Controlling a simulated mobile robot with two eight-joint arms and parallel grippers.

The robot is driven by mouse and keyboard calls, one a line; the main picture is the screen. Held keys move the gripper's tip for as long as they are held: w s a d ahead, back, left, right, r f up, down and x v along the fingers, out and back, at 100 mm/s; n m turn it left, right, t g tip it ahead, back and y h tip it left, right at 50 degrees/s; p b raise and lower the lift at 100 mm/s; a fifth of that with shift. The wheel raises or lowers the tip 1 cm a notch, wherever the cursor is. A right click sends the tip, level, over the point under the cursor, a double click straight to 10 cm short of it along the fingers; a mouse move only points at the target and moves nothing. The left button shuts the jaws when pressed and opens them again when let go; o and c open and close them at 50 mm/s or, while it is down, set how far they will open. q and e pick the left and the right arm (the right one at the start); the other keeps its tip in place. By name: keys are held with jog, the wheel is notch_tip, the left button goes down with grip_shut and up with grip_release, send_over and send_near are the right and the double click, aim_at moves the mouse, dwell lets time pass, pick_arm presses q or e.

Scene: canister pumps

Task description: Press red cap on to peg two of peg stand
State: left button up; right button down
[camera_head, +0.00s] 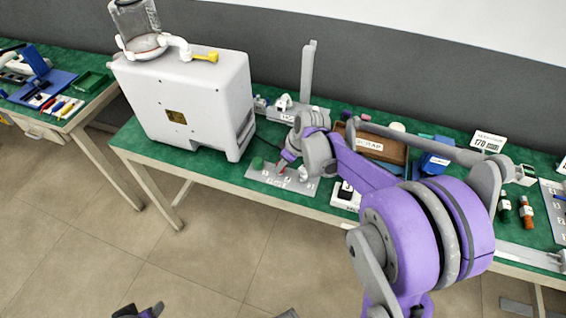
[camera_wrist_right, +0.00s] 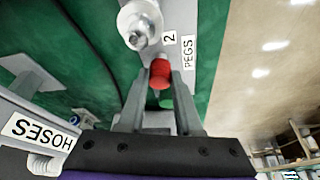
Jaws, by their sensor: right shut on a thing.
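The peg stand (camera_head: 300,184) is a grey plate with a label, near the front edge of the green bench. In the right wrist view its plate (camera_wrist_right: 186,20) carries the labels "2" and "PEGS". My right gripper (camera_head: 284,166) is over the stand, shut on the red cap (camera_wrist_right: 160,73). The cap sits between the fingertips beside the "2" label; I cannot tell whether it touches a peg. A green cap (camera_head: 257,163) stands at the plate's left end. Part of what may be my left gripper (camera_head: 140,312) shows at the bottom edge; its jaws are unclear.
A large white pump housing (camera_head: 190,105) stands left of the stand. A brown scrap tray (camera_head: 385,148) and a blue box (camera_head: 436,160) lie to the right. A white holder labelled "HOSES" (camera_wrist_right: 38,132) is close to my right gripper in the wrist view.

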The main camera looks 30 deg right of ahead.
jog(key=shift+f+b, duration=0.4)
jog(key=shift+f, duration=0.25)
dwell(0.8)
jog(key=c, duration=0.5)
grip_release()
jog(key=p+v, duration=0.1)
jog(key=v, duration=1)
jog(key=shift+a, duration=0.1)
